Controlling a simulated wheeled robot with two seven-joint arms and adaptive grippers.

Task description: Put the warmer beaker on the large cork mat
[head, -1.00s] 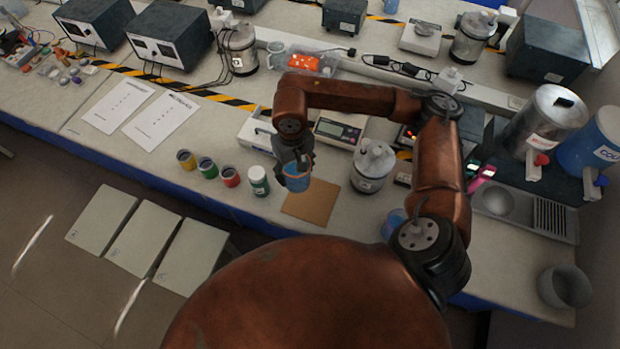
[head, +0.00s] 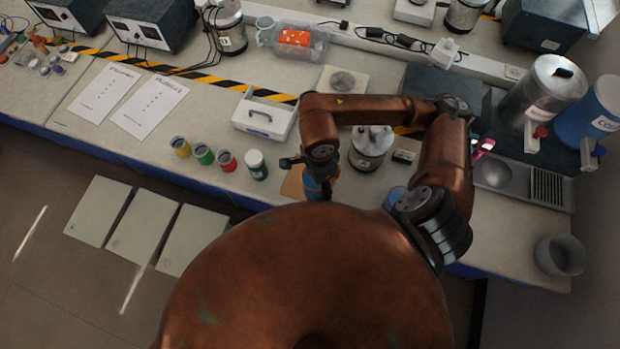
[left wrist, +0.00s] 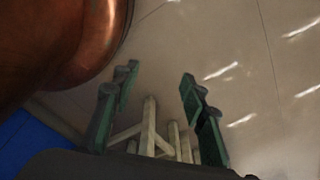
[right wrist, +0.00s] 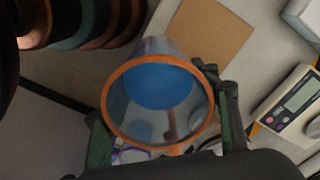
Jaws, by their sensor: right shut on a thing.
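My right gripper (head: 318,172) is shut on a clear beaker with an orange rim and blue contents (head: 316,188). The right wrist view shows this beaker (right wrist: 157,88) from above between the fingers (right wrist: 165,135). The cork mat (head: 291,184) lies on the bench, partly hidden by my arm and the beaker in the head view. In the right wrist view the mat (right wrist: 208,38) shows beside the beaker, bare where visible. Another blue vessel (head: 395,196) stands to the right, partly hidden by my arm. My left gripper (left wrist: 155,95) is open and empty, facing the floor.
Several small coloured jars (head: 204,154) and a white-lidded jar (head: 256,164) stand left of the mat. A metal canister (head: 371,148) stands right of it. A scale (right wrist: 293,100) lies near the mat.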

